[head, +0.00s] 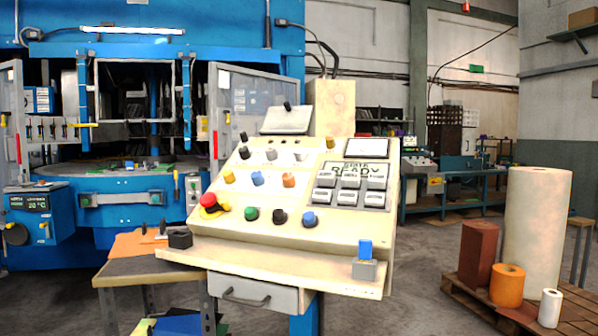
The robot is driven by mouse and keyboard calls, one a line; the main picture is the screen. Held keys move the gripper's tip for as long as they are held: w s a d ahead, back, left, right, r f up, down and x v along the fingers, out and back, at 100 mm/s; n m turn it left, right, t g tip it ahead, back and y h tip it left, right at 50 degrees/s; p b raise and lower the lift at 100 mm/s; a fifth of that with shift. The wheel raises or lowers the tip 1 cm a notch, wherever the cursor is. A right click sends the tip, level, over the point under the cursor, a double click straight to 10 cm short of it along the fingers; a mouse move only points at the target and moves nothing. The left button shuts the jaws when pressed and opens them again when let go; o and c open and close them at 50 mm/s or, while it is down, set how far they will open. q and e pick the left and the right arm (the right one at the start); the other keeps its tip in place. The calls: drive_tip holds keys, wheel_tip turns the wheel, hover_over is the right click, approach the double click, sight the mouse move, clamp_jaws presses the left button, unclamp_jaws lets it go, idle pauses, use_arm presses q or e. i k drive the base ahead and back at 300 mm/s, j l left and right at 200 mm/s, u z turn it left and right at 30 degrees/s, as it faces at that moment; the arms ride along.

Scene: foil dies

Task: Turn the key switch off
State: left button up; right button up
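A cream control console (225,262) with a sloped panel stands in the middle of the head view. On its lower row are a red mushroom button (208,200) on a yellow base, a green button (251,214), a black knob (280,217) and a blue knob (309,219). Above are a yellow knob (229,177), a blue knob (257,179) and an orange knob (289,180). Small black (244,136) and yellow (330,142) parts stand near the top. I cannot tell which control is the key switch or how it is turned. Neither gripper is in view.
Grey push buttons (349,183) sit under a display reading READY. A grey block with a blue top (365,262) and a black block (180,239) stand on the console ledge. A blue press (110,215) is behind left; a pallet (465,290) with rolls is right.

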sight(300, 154)
drive_tip(key=i+l, duration=0.15)
drive_tip(key=l, duration=0.3)
drive_tip(key=i+l+z, duration=0.1)
drive_tip(key=l, duration=0.35)
drive_tip(key=i+l, duration=0.3)
drive_tip(key=l, duration=0.15)
drive_tip(key=i+l+z, duration=0.15)
drive_tip(key=l, duration=0.3)
drive_tip(key=i+l, duration=0.2)
drive_tip(key=l, duration=0.2)
drive_tip(key=i+l+z, duration=0.1)
drive_tip(key=i+l, duration=0.15)
drive_tip(key=l, duration=0.15)
drive_tip(key=i+l, duration=0.2)
drive_tip(key=l, duration=0.2)
